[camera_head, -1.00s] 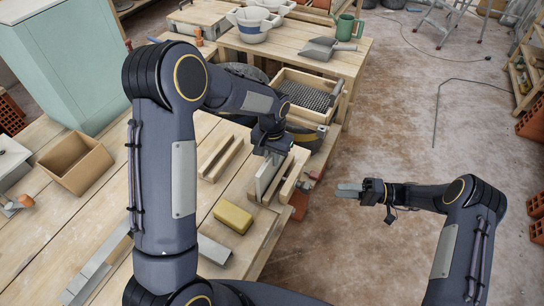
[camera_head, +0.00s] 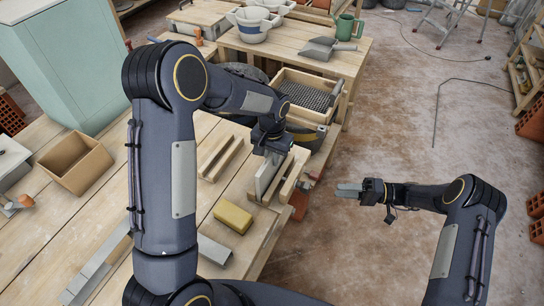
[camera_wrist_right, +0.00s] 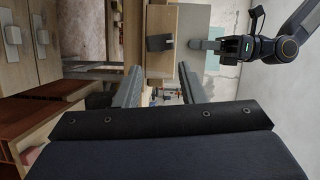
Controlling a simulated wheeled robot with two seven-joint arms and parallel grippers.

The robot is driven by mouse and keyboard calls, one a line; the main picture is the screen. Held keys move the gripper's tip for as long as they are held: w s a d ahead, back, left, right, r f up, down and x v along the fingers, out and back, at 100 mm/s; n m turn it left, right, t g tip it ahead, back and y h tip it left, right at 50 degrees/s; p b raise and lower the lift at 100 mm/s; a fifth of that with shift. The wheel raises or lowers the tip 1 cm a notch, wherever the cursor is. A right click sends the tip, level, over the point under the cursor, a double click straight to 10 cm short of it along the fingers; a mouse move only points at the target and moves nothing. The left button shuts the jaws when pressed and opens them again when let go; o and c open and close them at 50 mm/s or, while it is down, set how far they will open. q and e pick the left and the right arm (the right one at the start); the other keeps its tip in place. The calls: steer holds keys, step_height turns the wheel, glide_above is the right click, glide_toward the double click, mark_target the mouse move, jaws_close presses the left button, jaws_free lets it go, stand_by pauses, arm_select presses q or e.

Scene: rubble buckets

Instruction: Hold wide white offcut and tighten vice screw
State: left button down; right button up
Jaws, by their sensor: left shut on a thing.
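The wide white offcut (camera_head: 266,175) stands upright at the wooden vice (camera_head: 291,180) on the bench edge. My left gripper (camera_head: 268,150) is shut on the offcut's upper part. The vice screw's handle (camera_head: 311,177) sticks out on the vice's right side, small and hard to make out. My right gripper (camera_head: 348,190) is empty, to the right of the vice over the floor and apart from it. In the right wrist view its two fingers (camera_wrist_right: 160,87) are spread apart. My left gripper also shows there (camera_wrist_right: 208,44).
A cardboard box (camera_head: 75,164) stands at the left. Behind are a wooden sieve (camera_head: 304,97) and a table with buckets (camera_head: 254,25). The floor to the right is mostly clear.

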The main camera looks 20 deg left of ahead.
steer(key=shift+o, duration=0.4)
steer(key=shift+o, duration=0.6)
steer(key=m+t, duration=0.6)
steer(key=m, duration=1.5)
glide_toward(307, 188)
steer(key=shift+m+y, duration=0.3)
steer(key=w+a+f, duration=0.1)
steer(key=a, duration=0.5)
steer(key=w+a+f, duration=0.1)
steer(key=a, duration=0.3)
steer(key=shift+w+f, duration=0.3)
steer(key=c, duration=0.9)
